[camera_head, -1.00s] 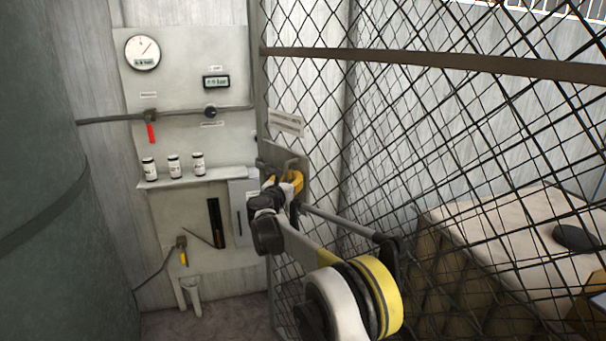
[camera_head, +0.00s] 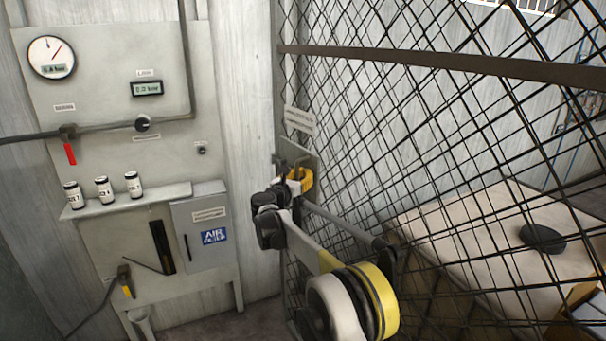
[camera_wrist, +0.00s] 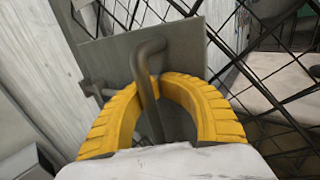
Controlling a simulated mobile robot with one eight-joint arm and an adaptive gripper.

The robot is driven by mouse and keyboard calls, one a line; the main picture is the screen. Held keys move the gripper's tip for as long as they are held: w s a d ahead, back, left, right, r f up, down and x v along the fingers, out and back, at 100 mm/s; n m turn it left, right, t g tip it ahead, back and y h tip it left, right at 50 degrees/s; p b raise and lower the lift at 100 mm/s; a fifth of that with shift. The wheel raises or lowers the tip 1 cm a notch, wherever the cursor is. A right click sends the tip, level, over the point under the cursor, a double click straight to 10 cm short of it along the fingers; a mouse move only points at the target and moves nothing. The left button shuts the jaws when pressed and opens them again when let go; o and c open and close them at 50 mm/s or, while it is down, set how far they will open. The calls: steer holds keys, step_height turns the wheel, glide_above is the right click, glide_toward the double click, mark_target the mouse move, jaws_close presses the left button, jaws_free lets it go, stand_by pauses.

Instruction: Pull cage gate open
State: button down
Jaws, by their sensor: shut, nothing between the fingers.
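The cage gate (camera_head: 400,62) is a black wire mesh panel with a brown crossbar, filling the right of the head view. A grey plate (camera_wrist: 112,60) with a bent grey rod handle (camera_wrist: 147,62) sits at its left edge. My gripper (camera_head: 299,178) is at this plate. In the wrist view its yellow curved fingers (camera_wrist: 157,80) are shut, tips together, forming a loop. The handle's rod appears to run down through this loop, not pinched. The exact contact is unclear. A pale wall strip shows between the gate's edge and the gauge panel.
A grey gauge panel (camera_head: 95,95) stands left, with a red lever (camera_head: 70,154), a shelf of small bottles (camera_head: 103,188) and an air box (camera_head: 205,240). A pale padded block (camera_head: 455,240) with a dark disc (camera_head: 542,238) lies behind the mesh.

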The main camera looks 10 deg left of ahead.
steer(key=shift+d, duration=0.25)
steer(key=c, duration=1.4)
jaws_free()
steer(key=shift+s, duration=0.1)
steer(key=v, duration=1.1)
steer(key=shift+s+r, duration=0.1)
steer(key=shift+s, duration=0.3)
